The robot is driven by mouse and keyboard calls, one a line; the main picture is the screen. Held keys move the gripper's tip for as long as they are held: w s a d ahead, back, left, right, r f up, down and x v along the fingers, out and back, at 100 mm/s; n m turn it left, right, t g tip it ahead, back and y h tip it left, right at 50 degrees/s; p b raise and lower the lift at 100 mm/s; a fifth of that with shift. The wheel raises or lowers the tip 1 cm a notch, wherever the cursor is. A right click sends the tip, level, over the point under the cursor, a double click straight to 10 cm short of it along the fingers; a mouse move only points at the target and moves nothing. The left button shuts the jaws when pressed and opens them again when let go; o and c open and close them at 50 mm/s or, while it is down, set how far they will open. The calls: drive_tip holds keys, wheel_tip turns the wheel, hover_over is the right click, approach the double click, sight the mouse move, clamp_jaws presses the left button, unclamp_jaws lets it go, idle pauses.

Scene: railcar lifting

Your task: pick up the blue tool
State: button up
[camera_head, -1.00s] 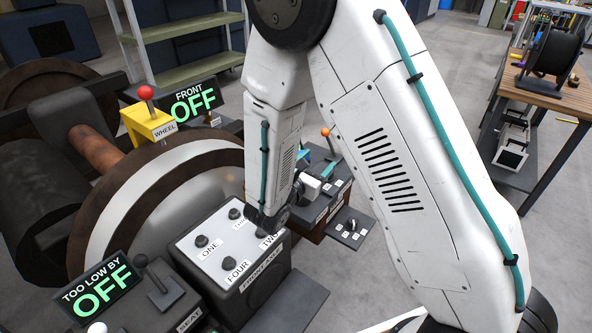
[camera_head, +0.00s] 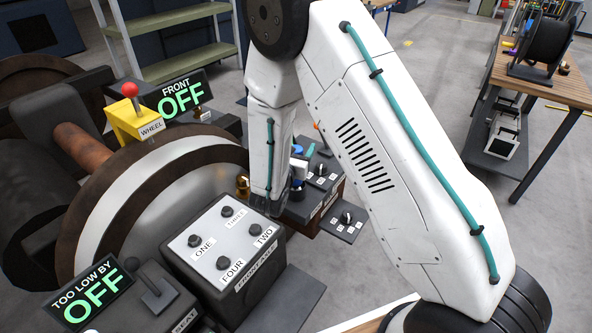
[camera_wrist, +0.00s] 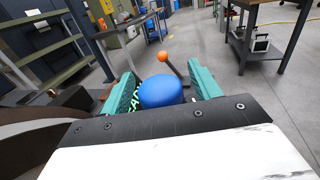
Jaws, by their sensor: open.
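A blue rounded thing (camera_wrist: 161,91), which looks like the top of the blue tool, shows in the wrist view. It sits between the two teal fingers of my gripper (camera_wrist: 165,88), which are apart on either side of it. I cannot tell whether either finger touches it. Its lower part is hidden behind my wrist's dark edge. In the head view my gripper (camera_head: 300,168) is small and partly hidden by my arm, low over the small control box behind the FRONT AXLE panel.
An orange-knobbed lever (camera_wrist: 168,57) rises just beyond the blue thing. The FRONT AXLE button panel (camera_head: 226,237) stands nearer, beside the large wheel (camera_head: 125,215). A red-knobbed yellow WHEEL block (camera_head: 138,121) is at left. A wooden workbench (camera_head: 515,80) stands at right, with open floor between.

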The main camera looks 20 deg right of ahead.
drive_tip(key=shift+c, duration=0.2)
drive_tip(key=c, duration=1.1)
drive_tip(key=shift+r, duration=0.1)
drive_tip(key=shift+r, duration=4.95)
